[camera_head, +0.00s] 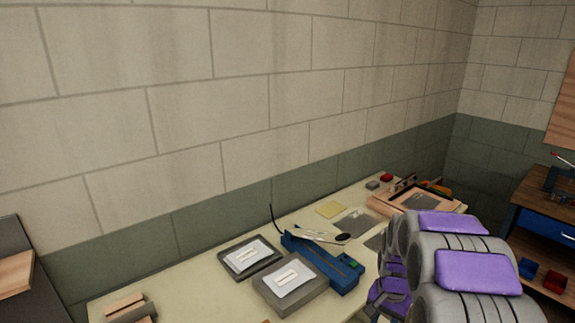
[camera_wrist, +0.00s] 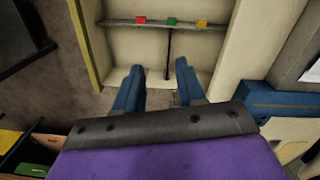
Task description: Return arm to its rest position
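My gripper (camera_wrist: 159,72) shows in the wrist view with its two blue fingers spread apart and nothing between them. It hangs in front of a pale open-fronted shelf unit (camera_wrist: 205,47), and I see no contact. My grey and purple arm (camera_head: 466,272) shows folded at the lower right in the head view, over the near side of the workbench. The gripper fingers cannot be made out in the head view.
The long cream workbench (camera_head: 190,292) runs along the wall. It bears two grey trays with white sheets, a blue tool (camera_head: 325,262) and a wooden frame. A blue-drawer bench (camera_head: 545,226) stands right. Small red, green and yellow blocks sit on the shelf (camera_wrist: 190,23).

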